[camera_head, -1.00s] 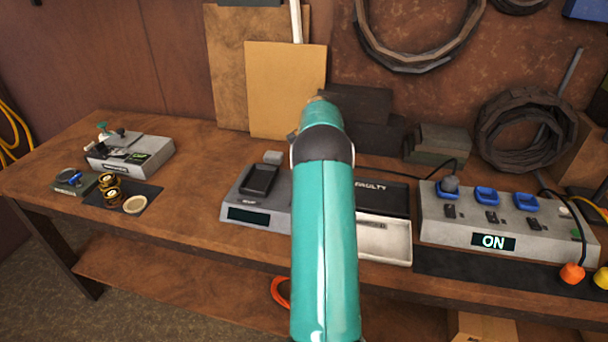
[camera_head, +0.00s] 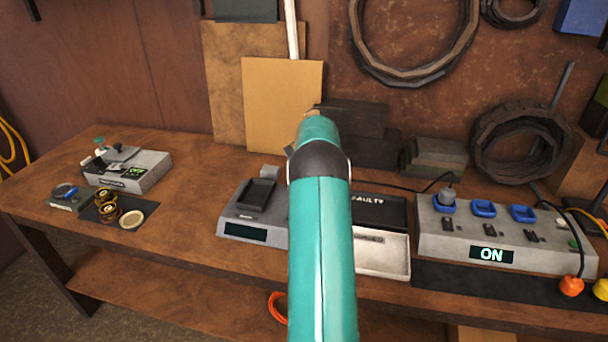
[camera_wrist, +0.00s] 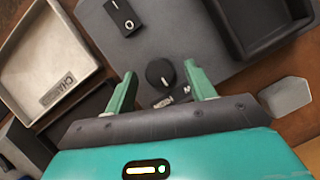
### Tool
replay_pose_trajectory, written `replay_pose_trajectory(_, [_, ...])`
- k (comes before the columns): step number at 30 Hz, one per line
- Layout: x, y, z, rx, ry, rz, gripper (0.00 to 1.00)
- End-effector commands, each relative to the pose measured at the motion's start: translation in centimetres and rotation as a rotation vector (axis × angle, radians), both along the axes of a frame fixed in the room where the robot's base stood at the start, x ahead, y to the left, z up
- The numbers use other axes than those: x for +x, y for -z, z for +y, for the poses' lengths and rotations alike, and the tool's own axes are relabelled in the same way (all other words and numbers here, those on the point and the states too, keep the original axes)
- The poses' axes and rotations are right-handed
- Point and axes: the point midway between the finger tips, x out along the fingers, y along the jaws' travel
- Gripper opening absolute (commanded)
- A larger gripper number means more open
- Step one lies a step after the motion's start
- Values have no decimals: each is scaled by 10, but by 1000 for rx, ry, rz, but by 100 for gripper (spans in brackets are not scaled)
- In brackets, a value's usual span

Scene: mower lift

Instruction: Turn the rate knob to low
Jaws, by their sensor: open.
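The rate knob (camera_wrist: 160,73) is a small round black knob with a pale pointer line, on the grey face of a charger-like unit, in the wrist view. In the head view the grey unit (camera_head: 228,229) stands mid-bench with a dark, blank display. My teal arm hides the knob and my gripper there.
A black rocker switch (camera_wrist: 122,17) and a black cradle (camera_wrist: 234,40) sit near the knob. A pale tray (camera_wrist: 42,60) is at left. In the head view, a power strip (camera_head: 440,245) reading ON stands at right, and a small device (camera_head: 150,178) at left.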

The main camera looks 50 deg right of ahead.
Motion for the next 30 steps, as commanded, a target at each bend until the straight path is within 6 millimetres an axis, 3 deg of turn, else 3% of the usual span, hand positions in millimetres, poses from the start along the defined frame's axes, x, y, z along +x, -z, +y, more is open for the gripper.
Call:
replay_pose_trajectory(15, [1, -80, -34, -2, 1, 0, 55])
replay_pose_trajectory(24, [1, -102, -43, 0, 0, 0, 55])
replay_pose_trajectory(30, [1, -105, -43, 1, 0, 1, 55])
